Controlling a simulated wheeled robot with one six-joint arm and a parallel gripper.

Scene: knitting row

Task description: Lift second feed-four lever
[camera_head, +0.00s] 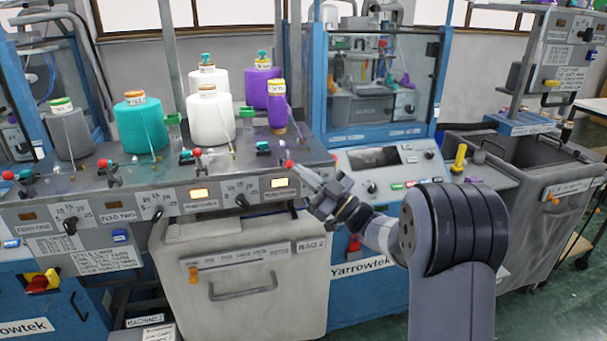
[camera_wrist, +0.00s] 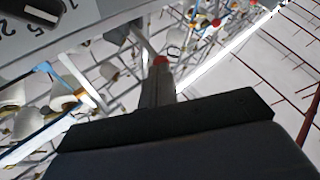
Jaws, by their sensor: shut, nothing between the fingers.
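A red-knobbed lever (camera_head: 288,164) stands at the right end of the near machine's top panel, above a lit lamp (camera_head: 279,183) and a small label that I cannot read surely. My gripper (camera_head: 296,169) reaches in from the right, shut and empty, with its tips right at this red knob. In the wrist view the red knob (camera_wrist: 161,60) shows just at the tips of my shut fingers (camera_wrist: 157,82). I cannot tell whether they touch it. The lever's base is mostly hidden. Other red-knobbed levers (camera_head: 197,153) and (camera_head: 102,164) stand farther left along the panel.
A purple yarn cone (camera_head: 277,108) and a white cone (camera_head: 210,117) stand behind the levers. A rotary dial (camera_head: 241,200) is on the front face. A grey bin (camera_head: 245,285) is below. A blue-framed machine (camera_head: 375,85) stands behind, right of the cones.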

